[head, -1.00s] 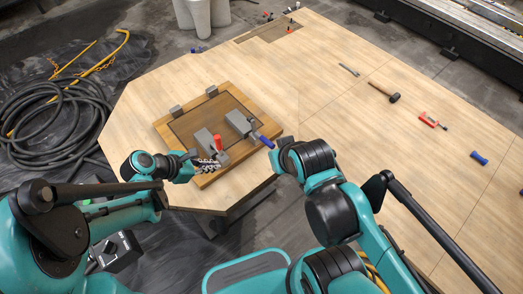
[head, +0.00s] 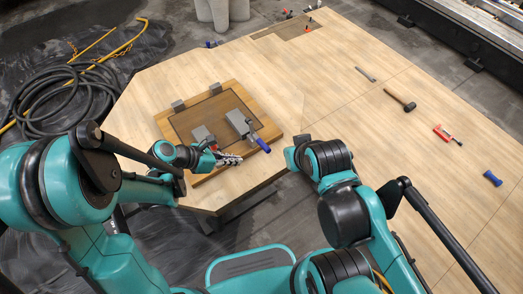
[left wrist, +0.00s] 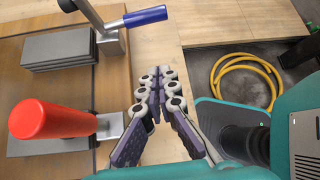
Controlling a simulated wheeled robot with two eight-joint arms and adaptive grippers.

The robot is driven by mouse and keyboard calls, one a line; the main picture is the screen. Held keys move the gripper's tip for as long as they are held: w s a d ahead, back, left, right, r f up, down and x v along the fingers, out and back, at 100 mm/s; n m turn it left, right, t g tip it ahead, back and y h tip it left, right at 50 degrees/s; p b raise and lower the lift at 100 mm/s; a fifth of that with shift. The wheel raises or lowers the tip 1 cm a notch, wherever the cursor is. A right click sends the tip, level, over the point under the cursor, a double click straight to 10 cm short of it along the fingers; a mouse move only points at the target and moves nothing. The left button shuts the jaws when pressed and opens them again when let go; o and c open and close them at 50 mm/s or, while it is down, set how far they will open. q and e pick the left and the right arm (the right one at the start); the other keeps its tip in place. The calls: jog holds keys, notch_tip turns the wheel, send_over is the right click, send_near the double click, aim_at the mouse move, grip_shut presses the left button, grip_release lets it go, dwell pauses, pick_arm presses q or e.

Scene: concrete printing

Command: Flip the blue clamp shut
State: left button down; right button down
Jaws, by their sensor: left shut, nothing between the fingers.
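The blue clamp's blue handle (head: 262,143) sticks out toward the front right edge of the wooden board. In the left wrist view the blue handle (left wrist: 146,16) is at the top, on a metal arm beside a grey block. My left gripper (head: 231,159) is at the board's front edge, left of the blue handle and apart from it. In the left wrist view its fingers (left wrist: 161,76) are together and empty. A red clamp handle (left wrist: 50,118) is left of the fingers; in the head view it is mostly hidden.
The wooden board (head: 272,124) carries grey blocks (head: 238,121) and lies on the large table (head: 330,90). A hammer (head: 400,100), a red clamp tool (head: 447,134) and a blue tool (head: 492,178) lie far right. The table's middle is clear.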

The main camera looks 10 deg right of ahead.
pick_arm(q)
jog(key=shift+a, duration=0.1)
jog(key=b+x, duration=0.3)
jog(key=x, duration=0.7)
jog(key=shift+a+b, duration=0.1)
jog(key=shift+b, duration=0.2)
jog(key=r, duration=0.1)
jog(key=w+d+r, duration=0.1)
jog(key=shift+d+r, duration=0.1)
jog(key=shift+r, duration=0.25)
jog(key=shift+w+d+r, duration=0.1)
jog(key=shift+d+r, duration=0.05)
jog(key=shift+r, duration=0.35)
